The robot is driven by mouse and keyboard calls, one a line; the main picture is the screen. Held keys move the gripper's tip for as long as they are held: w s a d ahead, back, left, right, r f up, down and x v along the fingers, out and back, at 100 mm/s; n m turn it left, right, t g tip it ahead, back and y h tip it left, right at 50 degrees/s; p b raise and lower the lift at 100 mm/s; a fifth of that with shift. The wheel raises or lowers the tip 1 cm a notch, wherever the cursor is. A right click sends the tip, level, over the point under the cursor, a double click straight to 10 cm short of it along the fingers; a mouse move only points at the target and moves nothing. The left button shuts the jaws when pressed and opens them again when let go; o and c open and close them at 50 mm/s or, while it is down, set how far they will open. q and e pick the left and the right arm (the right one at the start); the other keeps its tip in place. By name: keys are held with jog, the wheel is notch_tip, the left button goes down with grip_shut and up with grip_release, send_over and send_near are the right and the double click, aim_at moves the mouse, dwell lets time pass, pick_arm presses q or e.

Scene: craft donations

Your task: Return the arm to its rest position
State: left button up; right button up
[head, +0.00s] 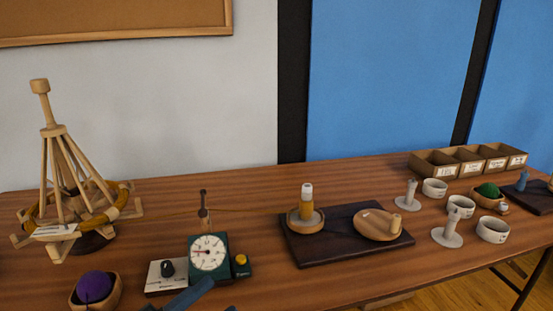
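Neither of my grippers shows clearly in the head view, and I see no arm that I can be sure is mine. A blue-grey bar (190,294) cuts in at the bottom edge in front of the dial device; I cannot tell what it belongs to. The wooden table (350,285) runs across the whole view. A wooden yarn swift (62,170) stands upright at the left. A purple yarn ball (94,286) sits in a wooden bowl at the front left. A device with a white dial (209,252) stands right of it.
A dark board (340,245) at the centre carries a spool on a round base (305,210) and a wooden dish (372,224). Several white cups (492,230) and stands (447,233) are at the right, near a green ball (488,190). A compartment box (437,170) stands behind. The centre front is clear.

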pick_arm(q)
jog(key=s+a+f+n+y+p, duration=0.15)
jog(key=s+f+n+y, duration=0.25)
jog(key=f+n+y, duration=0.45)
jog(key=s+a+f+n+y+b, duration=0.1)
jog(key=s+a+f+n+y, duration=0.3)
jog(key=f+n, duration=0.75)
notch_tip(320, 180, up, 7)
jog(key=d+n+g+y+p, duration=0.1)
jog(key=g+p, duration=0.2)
jog(key=p, duration=1.1)
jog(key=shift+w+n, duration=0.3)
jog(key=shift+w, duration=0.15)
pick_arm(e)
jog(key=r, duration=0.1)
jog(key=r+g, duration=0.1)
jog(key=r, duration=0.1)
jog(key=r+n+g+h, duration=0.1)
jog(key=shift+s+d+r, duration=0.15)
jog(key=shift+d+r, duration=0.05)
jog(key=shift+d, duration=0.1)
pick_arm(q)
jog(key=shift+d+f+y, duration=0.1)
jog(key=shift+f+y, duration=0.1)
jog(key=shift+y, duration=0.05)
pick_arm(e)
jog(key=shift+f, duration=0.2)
